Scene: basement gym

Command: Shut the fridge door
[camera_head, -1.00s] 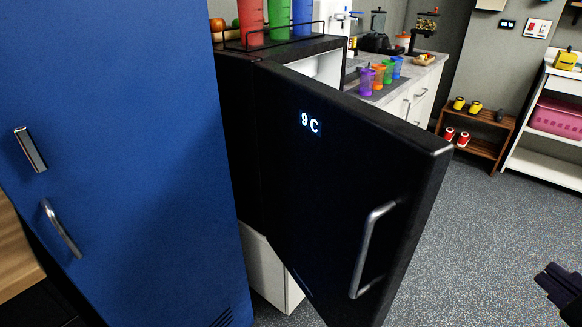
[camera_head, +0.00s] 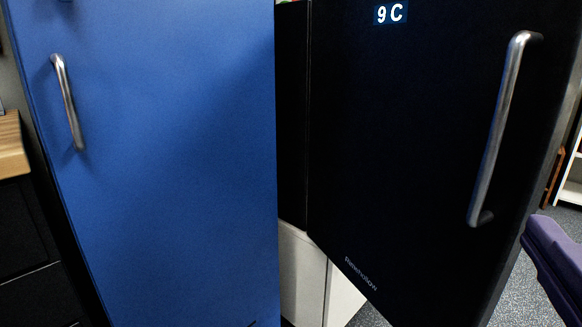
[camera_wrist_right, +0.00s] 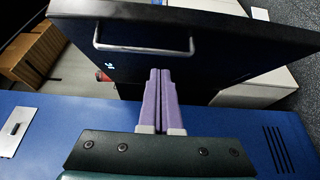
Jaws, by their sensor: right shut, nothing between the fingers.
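The black fridge door (camera_head: 400,140) stands open in the head view, with a lit "9 C" display and a long metal handle (camera_head: 497,130) near its free edge. Part of the black fridge body (camera_head: 292,130) shows left of it. My right gripper (camera_head: 535,235) is at the right edge of the head view, beside the lower part of the door's free edge. In the right wrist view its purple fingers (camera_wrist_right: 159,80) are together and empty, and the door (camera_wrist_right: 235,50) and handle (camera_wrist_right: 145,49) appear beyond them. I cannot tell whether they touch the door. My left gripper is not in view.
A tall blue cabinet (camera_head: 170,180) stands left of the fridge. A white base (camera_head: 303,275) is under the fridge. A dark unit with a wooden top (camera_head: 12,150) is at the far left. Grey floor (camera_head: 520,295) shows at the lower right.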

